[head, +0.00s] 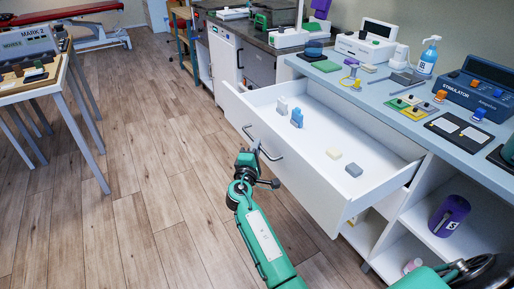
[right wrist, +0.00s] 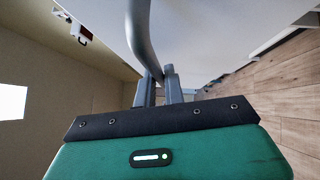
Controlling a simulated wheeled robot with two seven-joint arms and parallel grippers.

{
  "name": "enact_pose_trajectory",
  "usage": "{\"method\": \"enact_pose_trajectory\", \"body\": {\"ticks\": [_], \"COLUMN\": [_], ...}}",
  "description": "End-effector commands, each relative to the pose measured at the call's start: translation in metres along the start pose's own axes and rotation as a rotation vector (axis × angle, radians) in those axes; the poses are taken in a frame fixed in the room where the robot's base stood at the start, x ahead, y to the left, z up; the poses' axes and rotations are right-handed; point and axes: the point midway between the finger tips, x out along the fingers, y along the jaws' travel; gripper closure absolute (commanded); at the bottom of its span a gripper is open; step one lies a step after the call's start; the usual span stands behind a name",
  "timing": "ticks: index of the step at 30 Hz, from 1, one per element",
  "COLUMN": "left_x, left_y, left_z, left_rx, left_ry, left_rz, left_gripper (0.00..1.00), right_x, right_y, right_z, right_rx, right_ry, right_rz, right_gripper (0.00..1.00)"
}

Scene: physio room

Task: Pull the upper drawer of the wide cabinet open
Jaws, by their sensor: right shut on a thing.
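The wide cabinet is white with a grey-blue top (head: 376,95). Its upper drawer (head: 310,170) stands pulled far out, its inside open to view. The dark curved drawer handle (head: 272,154) is on the drawer's front. My right gripper (head: 257,162) is at the handle, shut on it. In the right wrist view the handle (right wrist: 139,30) runs down between the two fingers of the gripper (right wrist: 158,82). The exact grip is partly hidden in the head view. My left gripper is not in view.
The drawer holds small blocks: blue (head: 297,117), grey (head: 353,170) and cream (head: 333,153). The wooden floor (head: 150,190) left of the drawer is clear.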

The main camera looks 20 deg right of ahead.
Motion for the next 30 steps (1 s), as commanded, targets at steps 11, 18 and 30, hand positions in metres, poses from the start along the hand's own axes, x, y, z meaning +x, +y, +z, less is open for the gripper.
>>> {"method": "enact_pose_trajectory", "body": {"ticks": [11, 18, 30], "left_x": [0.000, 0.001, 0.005], "left_y": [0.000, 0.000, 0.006], "left_z": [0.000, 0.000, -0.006], "left_rx": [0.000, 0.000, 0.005], "left_ry": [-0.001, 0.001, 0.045], "left_rz": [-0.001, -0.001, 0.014], "left_gripper": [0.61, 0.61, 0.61], "right_x": [0.000, -0.014, -0.102], "right_y": [-0.001, -0.002, -0.002], "right_z": [0.000, -0.001, 0.000], "right_rx": [0.000, -0.001, 0.000], "right_ry": [-0.001, 0.002, 0.001], "right_rz": [-0.001, -0.002, -0.004], "right_gripper": [0.67, 0.67, 0.67]}}
